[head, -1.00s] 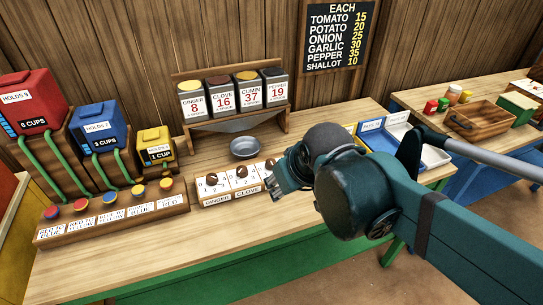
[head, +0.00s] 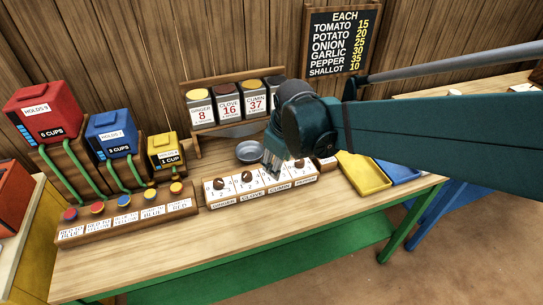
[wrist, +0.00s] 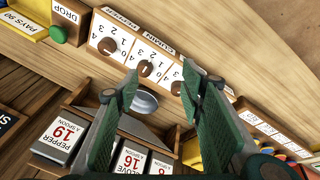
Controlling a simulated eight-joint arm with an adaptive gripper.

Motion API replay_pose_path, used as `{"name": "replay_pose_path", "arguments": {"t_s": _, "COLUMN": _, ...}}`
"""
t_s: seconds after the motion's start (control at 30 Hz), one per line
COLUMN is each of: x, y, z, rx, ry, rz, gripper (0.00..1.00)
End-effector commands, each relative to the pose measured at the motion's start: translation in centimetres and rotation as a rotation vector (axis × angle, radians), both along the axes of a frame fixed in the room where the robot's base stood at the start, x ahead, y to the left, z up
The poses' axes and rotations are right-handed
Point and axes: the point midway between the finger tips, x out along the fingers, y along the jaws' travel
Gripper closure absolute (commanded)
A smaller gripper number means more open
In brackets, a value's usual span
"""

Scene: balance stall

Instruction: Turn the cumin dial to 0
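The cumin dial (wrist: 145,68) is a round brown knob on a white numbered face, with the cumin label beside it in the wrist view. My gripper (wrist: 160,73) is open, and the cumin dial shows between its two green fingertips. I cannot tell whether the fingers touch it. In the head view my gripper (head: 272,168) points down over the cumin part of the dial panel (head: 240,203) and hides that dial. The cumin dial's exact setting is not clear. The pepper dial (wrist: 107,46) and clove dial (wrist: 176,88) sit on either side of it.
A metal bowl (head: 250,152) stands just behind the panel, below the spice rack (head: 197,146). A panel of coloured buttons (head: 125,229) lies to the left. A yellow tray (head: 362,176) is to the right. The table front (head: 230,250) is clear.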

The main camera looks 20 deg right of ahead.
Motion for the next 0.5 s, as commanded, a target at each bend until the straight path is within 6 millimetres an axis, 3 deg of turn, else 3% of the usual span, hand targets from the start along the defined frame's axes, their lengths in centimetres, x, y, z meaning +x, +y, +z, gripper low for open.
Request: {"name": "replay_pose_path", "arguments": {"t_s": 0.5, "x": 4.9, "y": -0.8, "z": -0.5, "rx": -0.062, "ry": 0.125, "rz": 0.197, "gripper": 0.61}}
